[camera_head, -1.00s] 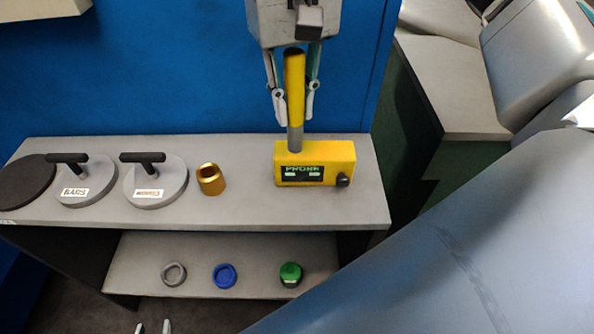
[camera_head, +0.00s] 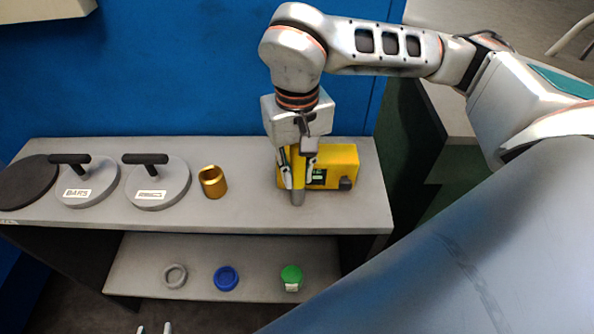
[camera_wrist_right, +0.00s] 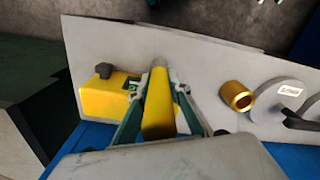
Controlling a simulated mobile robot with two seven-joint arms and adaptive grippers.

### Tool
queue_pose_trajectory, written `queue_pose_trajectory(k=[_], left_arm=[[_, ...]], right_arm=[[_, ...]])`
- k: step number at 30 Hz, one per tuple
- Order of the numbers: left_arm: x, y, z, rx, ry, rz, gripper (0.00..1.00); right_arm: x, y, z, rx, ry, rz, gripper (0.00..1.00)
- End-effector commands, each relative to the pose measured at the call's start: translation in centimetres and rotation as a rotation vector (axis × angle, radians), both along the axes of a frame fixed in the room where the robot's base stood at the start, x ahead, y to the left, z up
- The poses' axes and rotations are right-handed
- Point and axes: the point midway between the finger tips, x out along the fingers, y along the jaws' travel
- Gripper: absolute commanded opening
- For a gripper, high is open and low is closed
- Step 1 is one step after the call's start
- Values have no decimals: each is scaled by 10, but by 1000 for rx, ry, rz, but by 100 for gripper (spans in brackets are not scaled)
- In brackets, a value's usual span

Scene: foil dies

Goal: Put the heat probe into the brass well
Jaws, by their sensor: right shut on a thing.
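The heat probe (camera_head: 297,194) has a yellow handle and a grey metal tip that points down. My right gripper (camera_head: 299,182) is shut on its handle, in front of the yellow probe box (camera_head: 343,160). In the right wrist view the handle (camera_wrist_right: 158,110) lies between the two fingers. The brass well (camera_head: 213,182) is an open-topped ring on the bench left of the probe, apart from it; it also shows in the right wrist view (camera_wrist_right: 237,96). Whether the tip touches the bench I cannot tell. Two small light tips of my left gripper (camera_head: 154,328) show at the bottom edge.
Two grey discs with black handles and labels (camera_head: 158,185) stand left of the well, beside a dark round pad (camera_head: 27,182). A grey ring (camera_head: 174,275), a blue cap (camera_head: 226,278) and a green-topped jar (camera_head: 291,277) sit on the lower shelf.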

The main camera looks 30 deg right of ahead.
Motion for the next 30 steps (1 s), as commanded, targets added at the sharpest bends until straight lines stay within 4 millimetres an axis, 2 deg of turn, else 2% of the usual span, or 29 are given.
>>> queue_pose_trajectory(k=[13, 14, 15, 16, 26, 30], left_arm=[[0, 0, -3, 0, 0, 0, 35], [0, 0, -3, 0, 0, 0, 35], [0, 0, -2, 0, 0, 0, 35], [0, 0, -2, 0, 0, 0, 35], [0, 0, -1, 0, 0, 0, 35], [0, 0, 1, 0, 0, 0, 35]], right_arm=[[0, 0, -7, 0, -1, 0, 0], [0, 0, -7, 0, -1, 0, 21], [0, 0, -7, 0, -1, 0, 31], [0, 0, -7, 0, -1, 0, 35], [0, 0, -6, 0, -1, 0, 35], [1, 0, 1, 0, -4, 1, 35]])
